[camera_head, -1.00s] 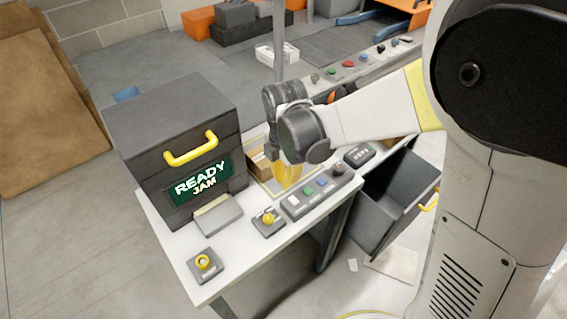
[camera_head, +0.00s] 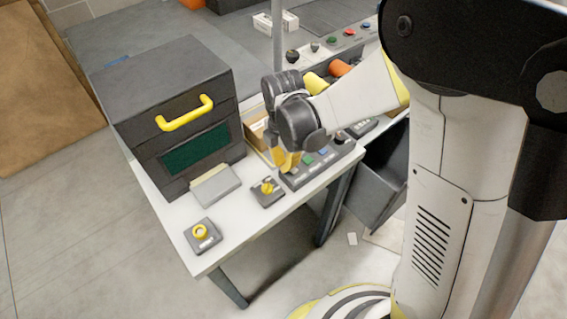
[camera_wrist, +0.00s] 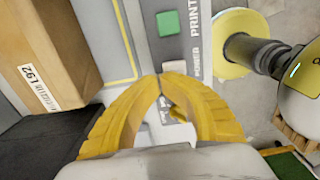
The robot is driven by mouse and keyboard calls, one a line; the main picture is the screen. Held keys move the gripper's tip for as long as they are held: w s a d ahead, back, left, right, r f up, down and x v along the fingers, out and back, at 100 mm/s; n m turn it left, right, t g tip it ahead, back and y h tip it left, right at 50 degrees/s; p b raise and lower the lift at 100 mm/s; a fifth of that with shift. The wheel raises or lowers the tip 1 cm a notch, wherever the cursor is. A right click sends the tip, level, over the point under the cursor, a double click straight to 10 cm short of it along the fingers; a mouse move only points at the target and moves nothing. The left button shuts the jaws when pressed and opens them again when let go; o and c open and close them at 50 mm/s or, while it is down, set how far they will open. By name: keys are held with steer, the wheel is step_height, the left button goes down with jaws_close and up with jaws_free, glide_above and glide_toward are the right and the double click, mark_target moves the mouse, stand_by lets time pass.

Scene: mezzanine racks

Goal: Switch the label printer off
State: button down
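The label printer (camera_head: 175,120) is a dark box with a yellow handle on the white bench. Its green screen (camera_head: 196,150) shows no text. In the wrist view, a pale button (camera_wrist: 174,67) sits beside lettering that seems to read POWER, below the green button (camera_wrist: 168,22). My gripper (camera_head: 289,171) is at the panel's near end. Its yellow fingertips (camera_wrist: 159,77) meet with nothing between them, close beside the pale button; contact cannot be told.
A yellow knob on a grey base (camera_head: 267,190) stands just left of the panel, and a yellow round button unit (camera_head: 202,235) at the front left. A cardboard box (camera_wrist: 55,50) is near my gripper. A dark open bin (camera_head: 372,188) is right of the bench.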

steer(key=shift+r, duration=0.15)
steer(key=shift+r+p, duration=0.6)
steer(key=shift+r, duration=0.1)
steer(key=shift+a+r+p, duration=0.15)
steer(key=shift+r+p, duration=0.25)
steer(key=shift+r, duration=0.1)
step_height(320, 180, up, 13)
steer(key=w+p, duration=0.2)
steer(key=p, duration=0.3)
steer(key=shift+a, duration=0.45)
steer(key=shift+f, duration=0.1)
